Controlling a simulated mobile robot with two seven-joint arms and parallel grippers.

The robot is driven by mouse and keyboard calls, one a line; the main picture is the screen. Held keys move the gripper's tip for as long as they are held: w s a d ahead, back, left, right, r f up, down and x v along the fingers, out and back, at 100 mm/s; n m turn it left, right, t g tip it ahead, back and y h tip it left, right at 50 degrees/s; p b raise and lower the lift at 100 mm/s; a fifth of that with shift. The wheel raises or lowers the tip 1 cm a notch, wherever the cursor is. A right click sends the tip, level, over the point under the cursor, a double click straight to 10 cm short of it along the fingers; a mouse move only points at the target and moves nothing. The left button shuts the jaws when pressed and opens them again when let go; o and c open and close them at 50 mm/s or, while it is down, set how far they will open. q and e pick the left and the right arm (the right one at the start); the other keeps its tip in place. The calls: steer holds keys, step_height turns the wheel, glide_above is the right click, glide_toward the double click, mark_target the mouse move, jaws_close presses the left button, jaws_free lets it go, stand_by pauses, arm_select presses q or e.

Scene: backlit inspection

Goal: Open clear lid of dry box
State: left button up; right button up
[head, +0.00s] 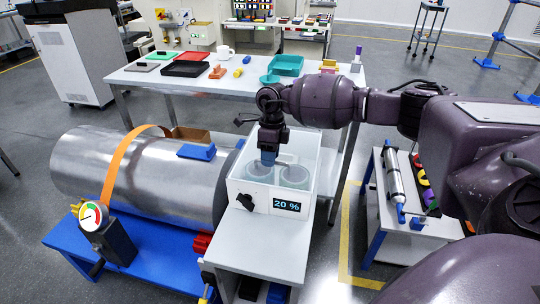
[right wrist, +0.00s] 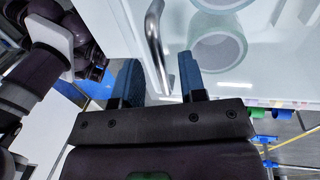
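The dry box (head: 255,201) is a white case with a black knob and a display reading 20 %. Its clear lid (head: 304,160) appears closed, and pale round jars (head: 295,176) show through it. My right gripper (head: 268,158) points down over the left part of the lid. In the right wrist view, the curved metal handle (right wrist: 155,40) lies between the two blue fingers of the right gripper (right wrist: 160,75). Gaps show between the fingers and the handle, so the gripper is open around it. My left gripper is not in view.
A large metal cylinder (head: 130,170) on a blue stand is left of the box, with a gauge (head: 93,215) in front. A white table (head: 150,77) with trays and a cup stands behind. A low side table (head: 425,228) is at right.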

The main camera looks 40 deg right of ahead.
jaws_close()
steer(key=shift+r, duration=0.15)
